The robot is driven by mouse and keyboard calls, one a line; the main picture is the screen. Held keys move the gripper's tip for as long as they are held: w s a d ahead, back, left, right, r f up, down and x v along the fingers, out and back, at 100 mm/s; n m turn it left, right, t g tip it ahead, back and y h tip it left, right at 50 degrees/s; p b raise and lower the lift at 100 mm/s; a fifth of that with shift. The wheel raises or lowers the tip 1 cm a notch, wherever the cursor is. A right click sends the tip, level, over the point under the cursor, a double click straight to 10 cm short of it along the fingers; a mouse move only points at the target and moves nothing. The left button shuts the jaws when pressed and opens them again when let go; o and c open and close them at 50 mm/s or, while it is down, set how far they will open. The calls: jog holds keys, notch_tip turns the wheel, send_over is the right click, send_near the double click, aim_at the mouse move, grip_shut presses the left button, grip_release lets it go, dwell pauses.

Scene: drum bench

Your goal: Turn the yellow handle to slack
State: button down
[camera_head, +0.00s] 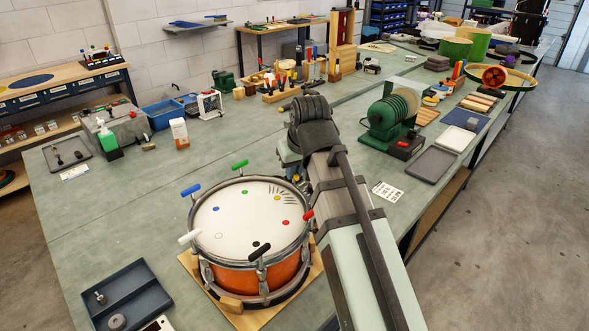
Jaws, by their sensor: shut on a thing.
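An orange drum (240,276) with a white head (232,222) and metal rim stands on a wooden board. Coloured T-handles stand around its rim: blue (191,189), green (240,164), white (190,237), black (260,251) and red (308,215). A yellow dot (277,199) with tick marks beside it lies on the head at the far right. My gripper (296,176) points down at the rim by these marks, mostly hidden by my own arm.
A dark tray (127,292) with small parts lies at the front left. A green ribbed machine (392,112) and a white printed card (388,191) are to the right. The bench left of the drum is largely clear.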

jog(key=n, duration=0.2)
jog(key=n+y, duration=0.1)
jog(key=n, duration=0.1)
jog(key=shift+d+n+g+y, duration=0.1)
jog(key=shift+n+g+y, duration=0.2)
jog(key=shift+g, duration=0.1)
jog(key=c, duration=1.2)
grip_release()
jog(key=shift+o, duration=0.2)
jog(key=v, duration=1.3)
jog(key=shift+r, duration=0.4)
jog(key=shift+d, duration=0.2)
